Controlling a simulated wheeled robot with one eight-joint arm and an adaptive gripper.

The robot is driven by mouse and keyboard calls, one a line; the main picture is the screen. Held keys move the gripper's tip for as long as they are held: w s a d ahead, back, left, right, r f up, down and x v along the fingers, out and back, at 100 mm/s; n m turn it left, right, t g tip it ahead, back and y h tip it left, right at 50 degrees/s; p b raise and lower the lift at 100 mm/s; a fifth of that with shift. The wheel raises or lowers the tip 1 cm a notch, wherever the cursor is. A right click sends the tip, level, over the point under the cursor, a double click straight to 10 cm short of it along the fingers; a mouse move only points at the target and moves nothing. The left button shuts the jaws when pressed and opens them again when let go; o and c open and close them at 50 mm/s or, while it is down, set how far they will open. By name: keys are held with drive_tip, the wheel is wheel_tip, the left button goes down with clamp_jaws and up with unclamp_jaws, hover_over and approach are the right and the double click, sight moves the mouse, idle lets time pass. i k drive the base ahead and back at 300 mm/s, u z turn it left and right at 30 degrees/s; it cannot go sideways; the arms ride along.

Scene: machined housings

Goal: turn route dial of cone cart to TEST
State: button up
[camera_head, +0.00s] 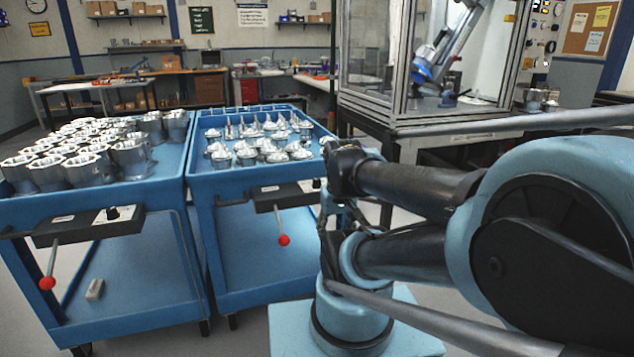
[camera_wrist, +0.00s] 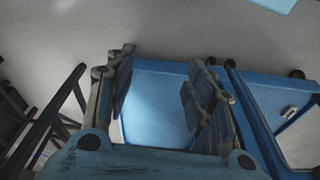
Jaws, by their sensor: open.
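The cone cart (camera_head: 204,196) is the blue cart in the middle of the head view, with rows of silver cone-shaped parts (camera_head: 245,152) on top. Its dark control box (camera_head: 283,195) is on the front edge, with a red-knobbed lever (camera_head: 284,240) hanging below. The route dial seems to be a small dark knob at the box's right end, close to my arm; its setting is unreadable. My gripper (camera_wrist: 160,68) is open and empty in the wrist view, with blue cart surface (camera_wrist: 155,100) behind its fingers. In the head view my arm's end is beside the box's right side, fingers unclear.
A second blue cart (camera_head: 180,262) with silver housings (camera_head: 83,160) stands close on the left. It has its own control box, black dial (camera_head: 112,212) and red-knobbed lever (camera_head: 47,283). A grey block (camera_head: 95,290) lies on its lower shelf. A glazed machine enclosure (camera_head: 375,50) stands behind right.

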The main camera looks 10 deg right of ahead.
sight(316, 184)
drive_tip(key=u, duration=0.8)
drive_tip(key=k, duration=0.8)
drive_tip(key=z, duration=1)
drive_tip(key=i, duration=0.5)
drive_tip(key=z, duration=0.05)
